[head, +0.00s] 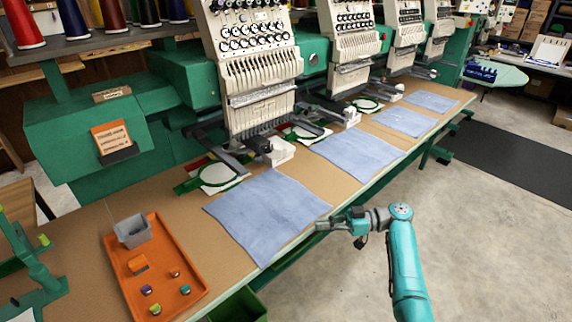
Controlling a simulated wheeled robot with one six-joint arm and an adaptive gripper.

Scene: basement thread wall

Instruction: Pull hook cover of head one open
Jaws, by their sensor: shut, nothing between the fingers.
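Head one (255,55) is the nearest of the white embroidery heads in the head view. Below its needles, a pale boxy part (281,151) sits at the front end of its dark lower arm, and it looks like the hook cover. It is too small to tell whether it stands open or shut. My gripper (321,226) is shut and empty. It is over the front edge of the table, to the right of the nearest blue cloth, pointing left. It is well in front of the pale part and apart from it.
A blue cloth (266,212) lies before head one, with more along the table (167,203). A round hoop (218,174) sits left of the pale part. An orange tray (183,260) with a grey bin (132,232) and small spools is at lower left. The floor (480,225) is clear at right.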

